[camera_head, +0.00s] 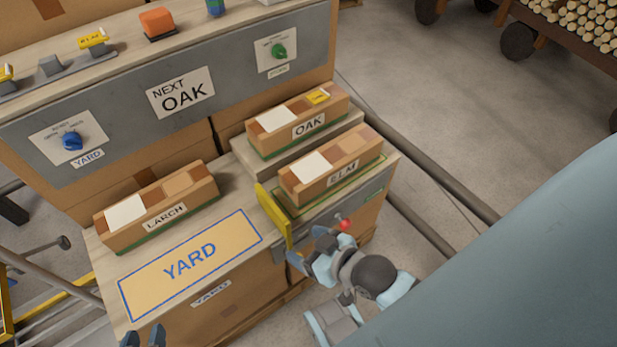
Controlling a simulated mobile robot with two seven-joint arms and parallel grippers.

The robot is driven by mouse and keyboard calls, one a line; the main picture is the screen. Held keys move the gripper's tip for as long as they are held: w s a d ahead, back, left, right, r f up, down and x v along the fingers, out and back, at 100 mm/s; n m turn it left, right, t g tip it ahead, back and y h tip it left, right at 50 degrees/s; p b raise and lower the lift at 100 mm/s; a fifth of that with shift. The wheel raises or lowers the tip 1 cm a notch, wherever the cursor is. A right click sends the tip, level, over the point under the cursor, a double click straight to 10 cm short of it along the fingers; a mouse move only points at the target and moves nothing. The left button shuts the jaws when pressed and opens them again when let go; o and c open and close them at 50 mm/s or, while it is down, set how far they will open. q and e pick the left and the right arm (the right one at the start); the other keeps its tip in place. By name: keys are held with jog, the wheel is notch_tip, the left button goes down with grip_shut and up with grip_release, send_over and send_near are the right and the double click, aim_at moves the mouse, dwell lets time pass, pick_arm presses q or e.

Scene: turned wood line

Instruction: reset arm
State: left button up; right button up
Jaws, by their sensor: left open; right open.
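My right gripper (309,247) is open at the front edge of the bench, beside the yellow upright plate (273,217) and a small red knob (345,225). I cannot tell whether it touches either. Nothing shows between its fingers. Only the dark fingertips of my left gripper (144,337) show at the bottom edge, apart and empty, near the front left corner of the bench. The rest of that arm is out of view.
The yellow YARD mat (240,232) is bare. A grey panel (225,75) carries a blue knob (72,141) and green knob (279,51). A log cart (570,45) stands far right.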

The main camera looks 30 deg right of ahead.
pick_arm(q)
jog(key=shift+r, duration=0.15)
notch_tip(320, 180, up, 17)
jog(key=s+a+p, duration=0.1)
jog(key=a+p, duration=0.1)
jog(key=p, duration=2.5)
jog(key=shift+s+g+y, duration=0.35)
jog(key=shift+g+y, duration=0.05)
pick_arm(e)
notch_tip(320, 180, up, 17)
jog(key=s+d, duration=0.1)
jog(key=d, duration=0.1)
jog(key=shift+s+r+g+h, duration=0.15)
jog(key=shift+s+g+h, duration=0.15)
jog(key=shift+g+h, duration=0.1)
pick_arm(q)
jog(key=shift+a, duration=0.1)
pick_arm(e)
jog(key=shift+d, duration=0.1)
